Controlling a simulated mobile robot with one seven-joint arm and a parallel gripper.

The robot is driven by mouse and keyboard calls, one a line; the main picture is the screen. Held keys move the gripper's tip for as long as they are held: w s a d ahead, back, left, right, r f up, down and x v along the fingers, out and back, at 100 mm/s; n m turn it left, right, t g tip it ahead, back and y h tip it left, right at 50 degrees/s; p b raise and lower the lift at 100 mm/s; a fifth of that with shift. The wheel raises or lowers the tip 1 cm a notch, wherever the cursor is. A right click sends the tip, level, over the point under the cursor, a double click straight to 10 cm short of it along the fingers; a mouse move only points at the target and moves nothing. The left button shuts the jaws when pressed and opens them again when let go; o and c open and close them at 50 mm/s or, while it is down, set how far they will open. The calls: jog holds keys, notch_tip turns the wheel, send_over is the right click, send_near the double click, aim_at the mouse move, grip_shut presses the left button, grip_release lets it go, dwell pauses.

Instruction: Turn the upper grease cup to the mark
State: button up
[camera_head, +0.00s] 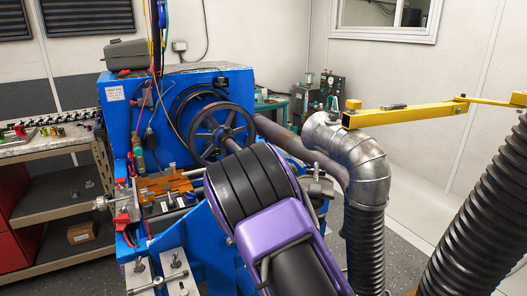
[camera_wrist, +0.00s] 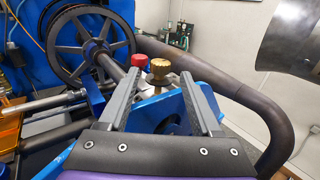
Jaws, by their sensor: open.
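A brass-coloured knurled cap (camera_wrist: 158,71), which looks like a grease cup, shows in the wrist view on a grey metal fitting. A red cap (camera_wrist: 140,61) sits beside it on the left. I cannot tell for certain which of them is the upper grease cup, and no mark can be made out. My gripper (camera_wrist: 157,56) is open, with one finger on each side of both caps in the picture. I see no contact between the fingers and either cap. In the head view my arm hides the caps and the gripper.
A dark spoked wheel (camera_wrist: 84,47) with a shaft stands behind on the left. A dark exhaust pipe (camera_wrist: 232,90) curves around on the right. The blue stand (camera_head: 180,85) and a silver duct elbow (camera_head: 350,160) flank my arm. A yellow boom (camera_head: 405,115) crosses at right.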

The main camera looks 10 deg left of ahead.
jog(key=shift+w+d, duration=0.15)
jog(key=shift+w, duration=2.4)
grip_shut()
